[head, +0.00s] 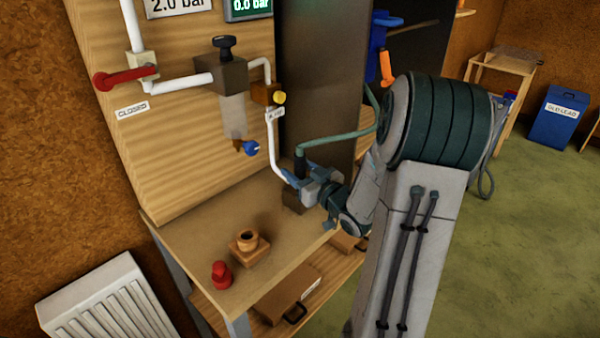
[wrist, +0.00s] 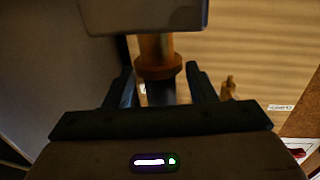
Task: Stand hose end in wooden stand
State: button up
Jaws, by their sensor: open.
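The green hose (head: 340,142) runs from the right to a dark upright hose end (head: 300,163) above the bench. My gripper (head: 305,180) is open around it. In the wrist view, the open fingers (wrist: 162,88) stand on either side of a dark part (wrist: 160,93) next to an orange-brown collar (wrist: 158,66). A brown block (head: 292,202) is just below the gripper, mostly hidden; I cannot tell whether the hose end sits in it. A wooden block with a round, holed collar (head: 249,245) stands nearer the bench's front; which block is the wooden stand is unclear.
A red knobbed object (head: 221,274) stands at the front of the bench (head: 190,240). White pipes, a red valve handle (head: 125,78) and a blue knob (head: 251,148) are on the wooden panel behind. A dark upright panel (head: 320,80) stands close behind my gripper.

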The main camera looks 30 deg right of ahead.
grip_shut()
